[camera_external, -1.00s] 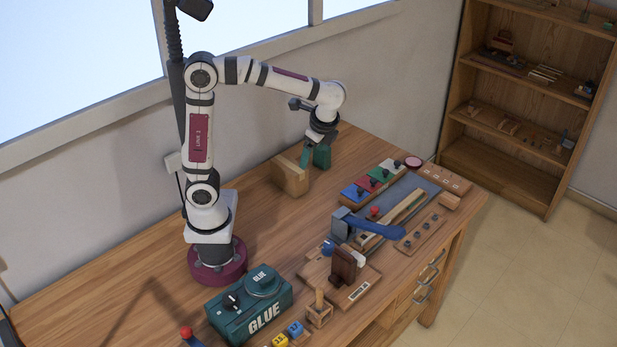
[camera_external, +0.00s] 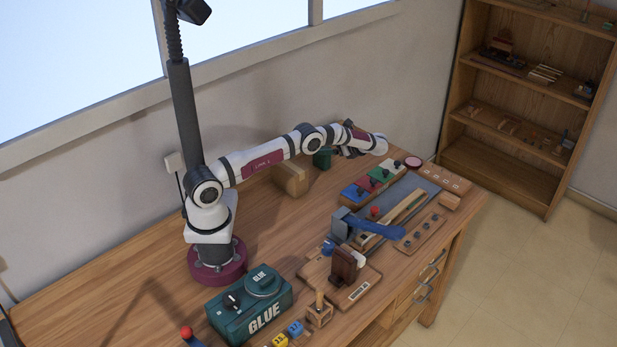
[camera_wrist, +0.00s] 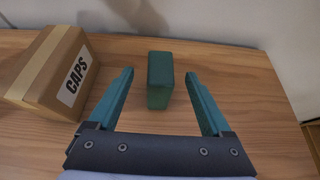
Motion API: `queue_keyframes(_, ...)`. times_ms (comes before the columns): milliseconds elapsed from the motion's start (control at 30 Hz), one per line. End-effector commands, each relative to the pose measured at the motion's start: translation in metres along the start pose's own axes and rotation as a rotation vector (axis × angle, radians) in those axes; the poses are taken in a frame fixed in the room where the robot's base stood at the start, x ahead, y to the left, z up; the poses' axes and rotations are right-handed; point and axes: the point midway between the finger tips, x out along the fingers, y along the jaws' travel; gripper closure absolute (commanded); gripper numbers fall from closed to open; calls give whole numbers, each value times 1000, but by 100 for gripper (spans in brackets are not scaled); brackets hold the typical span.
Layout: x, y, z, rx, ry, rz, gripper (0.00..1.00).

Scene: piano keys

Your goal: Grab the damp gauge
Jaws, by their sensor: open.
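A dark green upright block (camera_wrist: 160,80) stands on the table in the wrist view, ahead of my gripper (camera_wrist: 158,75). No label shows on it, and I cannot tell for certain that it is the damp gauge. It lies between the lines of my two teal fingers, near their tips, with clear space on both sides. My gripper is open and empty. In the external view the block (camera_external: 322,158) stands near the wall, and my gripper (camera_external: 340,152) is low to its right, its fingers hard to make out.
A cardboard box (camera_external: 290,178) marked CAPS (camera_wrist: 50,75) stands left of the block. A row of coloured blocks (camera_external: 374,180), a blue-handled tool (camera_external: 372,227) and a green glue box (camera_external: 248,303) stand on the table. The wall is close behind the block.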

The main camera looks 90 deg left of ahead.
Motion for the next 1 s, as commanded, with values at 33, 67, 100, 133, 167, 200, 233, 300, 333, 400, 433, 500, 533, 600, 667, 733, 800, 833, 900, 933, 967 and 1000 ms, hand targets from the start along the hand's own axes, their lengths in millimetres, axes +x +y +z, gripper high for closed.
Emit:
queue_keyframes(33,8,0,0,0,1,2,17)
queue_keyframes(67,12,0,0,-1,1,2,17)
queue_keyframes(100,15,0,0,-1,1,0,17)
queue_keyframes(133,18,0,0,-1,1,0,17)
queue_keyframes(167,21,0,0,-1,1,1,17)
queue_keyframes(200,27,0,1,-2,2,1,17)
queue_keyframes(233,33,0,2,-2,1,2,17)
queue_keyframes(300,48,0,5,0,1,3,17)
queue_keyframes(333,54,0,5,-1,2,3,17)
queue_keyframes(400,65,0,4,-1,2,1,17)
queue_keyframes(433,68,0,4,-2,2,1,17)
queue_keyframes(500,71,0,4,-1,2,0,17)
queue_keyframes(533,71,0,4,-1,2,-1,17)
queue_keyframes(600,71,0,4,-1,2,-1,17)
queue_keyframes(667,70,0,4,-1,2,-1,17)
queue_keyframes(733,70,0,4,-1,2,-1,28)
queue_keyframes(800,70,0,4,-1,2,-1,40)
queue_keyframes(833,70,0,4,-1,2,-1,46)
queue_keyframes(900,70,0,4,-1,2,-1,58)
queue_keyframes(933,70,0,4,-1,2,-1,64)
queue_keyframes(967,70,0,4,-1,2,-1,69)
queue_keyframes(1000,70,0,4,-1,2,-1,76)
